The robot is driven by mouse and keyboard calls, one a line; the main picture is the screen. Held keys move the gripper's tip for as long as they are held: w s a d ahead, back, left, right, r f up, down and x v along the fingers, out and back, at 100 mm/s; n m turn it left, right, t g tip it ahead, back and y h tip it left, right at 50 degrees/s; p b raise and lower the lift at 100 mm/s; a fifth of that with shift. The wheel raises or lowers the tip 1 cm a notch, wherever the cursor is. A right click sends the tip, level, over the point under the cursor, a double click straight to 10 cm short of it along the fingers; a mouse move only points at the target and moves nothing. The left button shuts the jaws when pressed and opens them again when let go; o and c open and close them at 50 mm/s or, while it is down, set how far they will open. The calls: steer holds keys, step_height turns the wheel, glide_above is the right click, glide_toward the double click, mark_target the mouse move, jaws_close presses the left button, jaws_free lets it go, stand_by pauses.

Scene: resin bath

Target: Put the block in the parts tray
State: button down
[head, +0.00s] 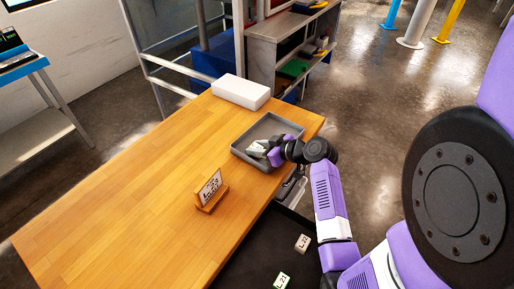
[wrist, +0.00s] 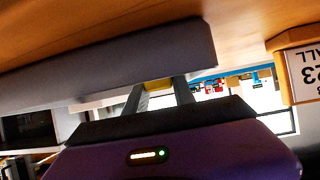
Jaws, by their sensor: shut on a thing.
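The grey parts tray (head: 236,153) sits near the right edge of the wooden table, and its wall (wrist: 100,75) crosses the upside-down wrist view. My gripper (head: 257,147) reaches over the tray's near right side with its fingers inside the rim. In the wrist view, my gripper (wrist: 160,88) is shut on a small yellowish block (wrist: 158,85). The tray wall hides the fingertips and most of the block there. In the head view I cannot make out the block clearly. I cannot tell whether it touches the tray floor.
A white box (head: 240,92) lies behind the tray. A label on a wooden stand (head: 211,190) is in front of it, also in the wrist view (wrist: 303,75). White labels (head: 302,243) lie over a dark surface below the table edge. The table's left part is clear.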

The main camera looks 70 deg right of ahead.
steer(key=c, duration=1.1)
jaws_free()
steer(key=shift+o, duration=0.2)
steer(key=shift+r, duration=0.1)
steer(key=shift+s+r, duration=0.1)
steer(key=shift+s, duration=0.05)
steer(key=v, duration=1.1)
steer(key=shift+s+a+r+b, duration=0.1)
steer(key=shift+s+a+b, duration=0.05)
steer(key=shift+s+b, duration=0.15)
